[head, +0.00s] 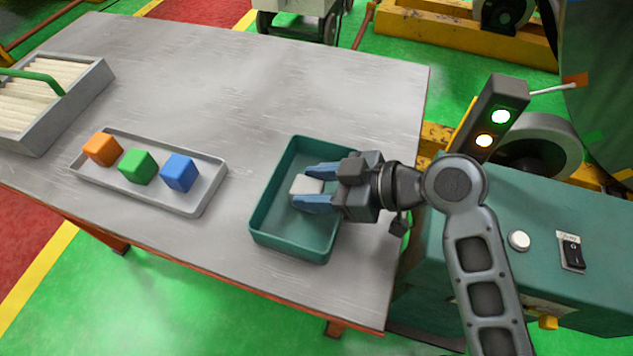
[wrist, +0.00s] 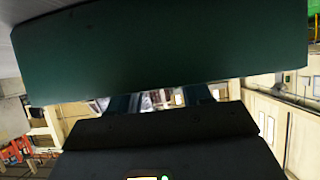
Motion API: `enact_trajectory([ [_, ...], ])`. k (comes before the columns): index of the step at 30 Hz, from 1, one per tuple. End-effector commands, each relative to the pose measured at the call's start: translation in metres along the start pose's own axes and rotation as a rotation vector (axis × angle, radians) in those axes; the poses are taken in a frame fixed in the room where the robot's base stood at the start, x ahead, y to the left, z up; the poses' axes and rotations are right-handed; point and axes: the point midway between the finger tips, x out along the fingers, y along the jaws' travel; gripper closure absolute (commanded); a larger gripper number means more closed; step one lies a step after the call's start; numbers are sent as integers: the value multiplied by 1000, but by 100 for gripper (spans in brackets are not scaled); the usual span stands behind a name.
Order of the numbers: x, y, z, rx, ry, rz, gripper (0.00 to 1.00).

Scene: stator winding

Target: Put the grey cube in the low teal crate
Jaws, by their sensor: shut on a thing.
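The grey cube (head: 306,186) is between the blue fingers of my gripper (head: 314,187), which is shut on it. In the head view the cube and fingertips lie over the inside of the low teal crate (head: 283,243). I cannot tell whether the cube touches the crate floor. The crate stands on the grey table near its right edge. In the wrist view a dark teal surface (wrist: 165,55), likely the crate, fills the upper part, and the cube is not clearly seen there. The gripper's fingers show partly below that surface (wrist: 165,102).
A grey tray (head: 205,200) with an orange cube (head: 102,149), a green cube (head: 138,166) and a blue cube (head: 180,173) lies left of the crate. A grey box with a green handle (head: 42,79) stands at the far left. The table's middle (head: 240,90) is clear.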

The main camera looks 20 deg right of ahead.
Motion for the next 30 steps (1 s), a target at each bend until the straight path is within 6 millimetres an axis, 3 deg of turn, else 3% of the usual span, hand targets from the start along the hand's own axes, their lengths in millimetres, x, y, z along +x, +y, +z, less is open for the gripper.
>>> enact_trajectory([
  [1,1,0,2,0,0,0,83],
  [2,1,0,2,0,0,0,51],
  [9,1,0,2,0,0,0,28],
  [20,-3,0,-1,0,0,1,26],
  [30,-64,1,0,-1,0,5,26],
])
